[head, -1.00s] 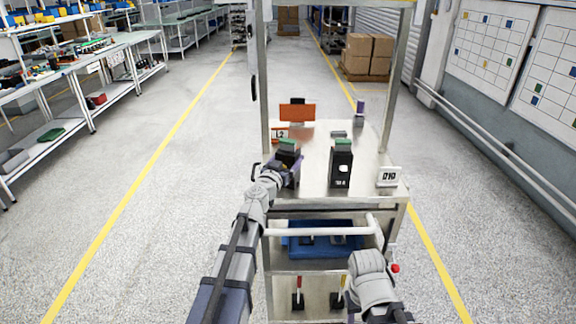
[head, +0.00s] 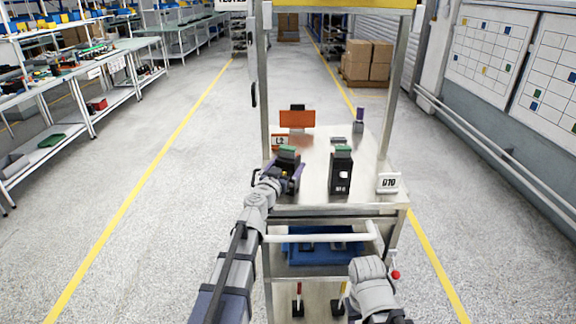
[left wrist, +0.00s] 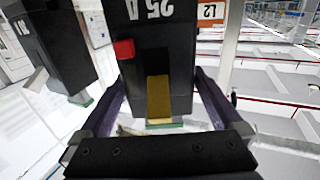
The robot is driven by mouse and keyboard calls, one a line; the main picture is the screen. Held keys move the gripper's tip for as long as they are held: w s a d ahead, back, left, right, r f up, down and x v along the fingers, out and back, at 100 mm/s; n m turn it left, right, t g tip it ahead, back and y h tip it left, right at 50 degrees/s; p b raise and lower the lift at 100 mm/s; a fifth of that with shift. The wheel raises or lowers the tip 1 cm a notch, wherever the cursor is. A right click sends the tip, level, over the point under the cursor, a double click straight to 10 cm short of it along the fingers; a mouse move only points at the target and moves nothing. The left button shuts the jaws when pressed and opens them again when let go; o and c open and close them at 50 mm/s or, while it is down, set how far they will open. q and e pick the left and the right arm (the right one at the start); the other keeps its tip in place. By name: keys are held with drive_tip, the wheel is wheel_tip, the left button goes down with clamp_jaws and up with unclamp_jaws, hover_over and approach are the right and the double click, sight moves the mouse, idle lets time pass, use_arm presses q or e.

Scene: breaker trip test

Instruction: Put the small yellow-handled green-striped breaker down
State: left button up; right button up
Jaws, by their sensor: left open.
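The yellow-handled breaker (left wrist: 158,60) is a black block marked 25 A, with a yellow handle, a red button and a green stripe at its end. In the head view this breaker (head: 287,156) stands at the front left of the cart top (head: 316,158). My left gripper (head: 287,172) is open, with one finger on each side of the breaker; the left wrist view shows gaps beside it. The breaker's base is hidden in the head view. Only part of my right arm shows at lower right; its gripper is not visible.
A second black, green-topped breaker (head: 341,174) stands to the right, beside a white number card (head: 388,183). An orange sign (head: 297,119) and L2 card (head: 279,142) stand behind. A purple-topped item (head: 358,121) is at the back right. A blue tray (head: 322,257) lies below.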

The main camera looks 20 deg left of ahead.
use_arm(q)
drive_tip(key=s+a, duration=0.1)
drive_tip(key=s, duration=1)
drive_tip(key=shift+s, duration=0.25)
